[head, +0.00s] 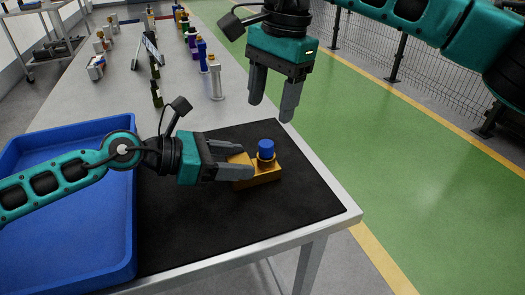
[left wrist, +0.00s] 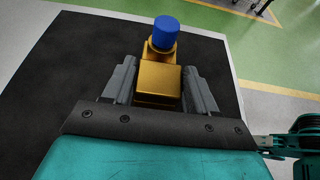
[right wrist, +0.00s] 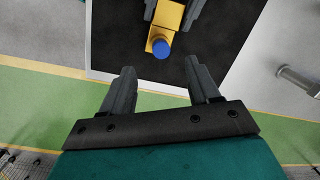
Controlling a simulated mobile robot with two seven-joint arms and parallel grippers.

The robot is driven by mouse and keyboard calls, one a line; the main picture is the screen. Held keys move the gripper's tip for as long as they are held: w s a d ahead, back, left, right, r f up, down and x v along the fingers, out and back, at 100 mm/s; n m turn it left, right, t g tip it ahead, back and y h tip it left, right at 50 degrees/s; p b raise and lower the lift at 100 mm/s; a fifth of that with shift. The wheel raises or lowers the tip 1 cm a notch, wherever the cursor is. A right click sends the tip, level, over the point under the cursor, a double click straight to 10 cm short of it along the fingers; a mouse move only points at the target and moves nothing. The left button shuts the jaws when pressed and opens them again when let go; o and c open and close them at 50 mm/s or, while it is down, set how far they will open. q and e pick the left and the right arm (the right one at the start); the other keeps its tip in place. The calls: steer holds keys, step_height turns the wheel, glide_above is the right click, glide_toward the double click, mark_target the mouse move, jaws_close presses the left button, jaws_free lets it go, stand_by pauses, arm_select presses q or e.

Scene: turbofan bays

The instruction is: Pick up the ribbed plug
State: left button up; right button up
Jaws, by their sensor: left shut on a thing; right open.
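A blue cylindrical plug (head: 266,147) stands upright in a collar at one end of a gold-orange block (head: 264,177) on the black mat. Ribs on the plug are too small to tell. In the left wrist view the plug (left wrist: 165,31) is beyond the fingertips. My left gripper (head: 246,165) is shut on the block, one finger on each side, away from the plug. My right gripper (head: 272,110) is open and empty, above the mat's back right edge. In the right wrist view the plug (right wrist: 161,48) lies ahead, beyond the open fingers.
A blue tray (head: 100,277) stands left of the mat (head: 285,208), under my left arm. Several bottle-like parts and fittings stand farther along the table, including a silver one (head: 215,80). The table's right edge is close to the block. Green floor lies beyond.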

mark_target(266, 143)
steer(key=d+r+m+t+y, duration=0.1)
steer(key=d+r+m+y, duration=0.2)
steer(key=m, duration=0.9)
steer(key=x, duration=0.4)
steer(key=d+x, duration=0.1)
steer(key=x, duration=0.7)
steer(key=shift+s+d+f, duration=0.2)
steer(key=shift+f, duration=0.1)
jaws_close()
arm_select(q)
steer(key=o, duration=1.4)
arm_select(e)
step_height(266, 143, up, 10)
